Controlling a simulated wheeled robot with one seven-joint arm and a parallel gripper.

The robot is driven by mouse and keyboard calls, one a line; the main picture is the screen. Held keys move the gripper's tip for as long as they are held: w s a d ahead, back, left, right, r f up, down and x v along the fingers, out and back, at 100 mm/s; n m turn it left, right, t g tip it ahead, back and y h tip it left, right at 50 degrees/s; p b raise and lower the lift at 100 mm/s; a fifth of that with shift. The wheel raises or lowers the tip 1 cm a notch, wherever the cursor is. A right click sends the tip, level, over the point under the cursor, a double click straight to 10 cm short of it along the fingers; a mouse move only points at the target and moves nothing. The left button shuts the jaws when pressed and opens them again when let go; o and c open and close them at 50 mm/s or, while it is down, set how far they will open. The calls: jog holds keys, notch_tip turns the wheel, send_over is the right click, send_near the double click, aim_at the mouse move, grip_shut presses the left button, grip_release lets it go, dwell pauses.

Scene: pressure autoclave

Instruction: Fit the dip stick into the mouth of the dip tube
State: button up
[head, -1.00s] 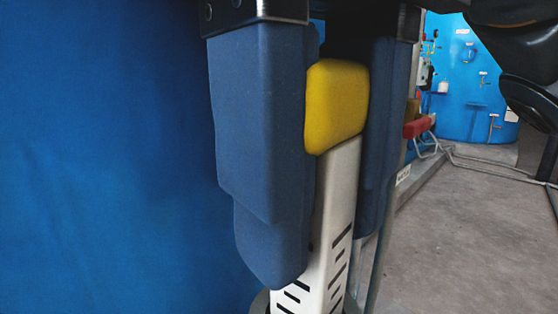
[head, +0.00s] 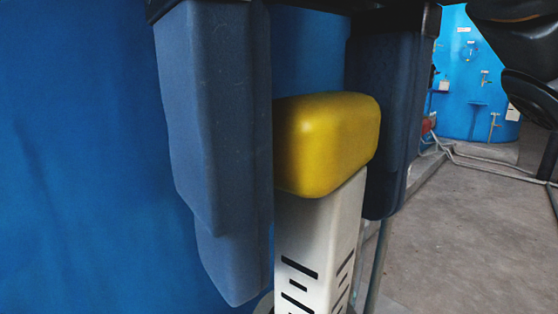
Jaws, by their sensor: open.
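The dip stick stands upright in the middle of the head view, with a yellow block-shaped handle (head: 328,143) on top of a pale strip with black slot marks (head: 318,240). My gripper (head: 295,200) is open, its two dark blue fingers on either side of the yellow handle. Blue background shows above the handle between the fingers. The left finger overlaps the handle's left edge in the picture; I cannot tell whether it touches. The strip's lower end is out of frame. A dark rounded edge at the bottom, perhaps the dip tube's mouth, shows only as a sliver.
A large blue wall (head: 80,160) fills the left side. A thin grey pipe (head: 377,265) runs upright behind the strip.

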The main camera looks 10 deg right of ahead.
notch_tip(320, 180, up, 17)
jog(key=p, duration=1.3)
jog(key=shift+f, duration=0.15)
